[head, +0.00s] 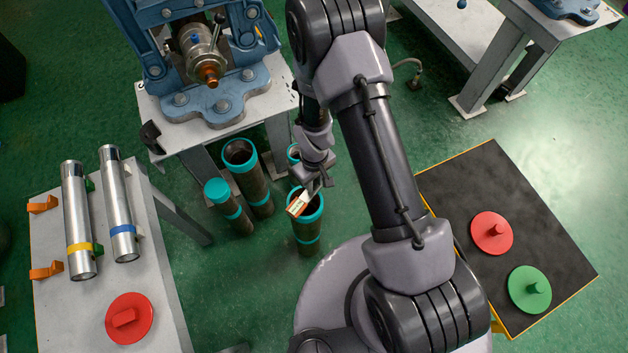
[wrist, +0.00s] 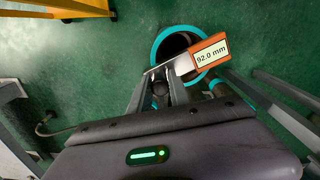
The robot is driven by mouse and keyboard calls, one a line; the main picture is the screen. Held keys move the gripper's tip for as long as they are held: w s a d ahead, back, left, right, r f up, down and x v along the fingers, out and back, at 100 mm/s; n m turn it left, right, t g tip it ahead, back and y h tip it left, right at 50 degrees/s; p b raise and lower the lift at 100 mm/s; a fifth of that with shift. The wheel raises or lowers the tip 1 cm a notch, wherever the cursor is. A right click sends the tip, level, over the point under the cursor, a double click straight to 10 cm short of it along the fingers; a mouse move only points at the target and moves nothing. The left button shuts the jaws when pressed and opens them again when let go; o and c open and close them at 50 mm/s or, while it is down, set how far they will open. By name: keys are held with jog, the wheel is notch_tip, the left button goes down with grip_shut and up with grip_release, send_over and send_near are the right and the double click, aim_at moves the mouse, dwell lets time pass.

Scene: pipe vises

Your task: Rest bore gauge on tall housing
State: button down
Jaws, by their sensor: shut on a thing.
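The bore gauge, an orange-edged block with a white label reading "92.0 mm" (head: 297,206), is held by its pale stem in my gripper (head: 318,186). It also shows in the wrist view (wrist: 210,54), with my gripper (wrist: 166,78) shut on it. In both views the gauge overlaps the rim of a dark, open housing with teal bands (head: 307,229), also in the wrist view (wrist: 160,40). I cannot tell whether it touches the rim. A second open housing (head: 252,180) stands behind left.
A teal-topped cylinder (head: 229,207) and a partly hidden teal rim (head: 293,152) are close by. A vise bench (head: 225,105) stands behind them. The left table (head: 60,312) holds two metal tubes and a red disc. A black-topped table (head: 450,185) is at right.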

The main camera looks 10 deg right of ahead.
jog(key=shift+f+b, duration=0.3)
jog(key=shift+f, duration=0.1)
jog(key=c, duration=1.1)
grip_release()
jog(key=shift+c, duration=0.2)
jog(key=shift+r, duration=0.1)
jog(key=shift+r+p, duration=2.35)
jog(key=shift+r, duration=1.1)
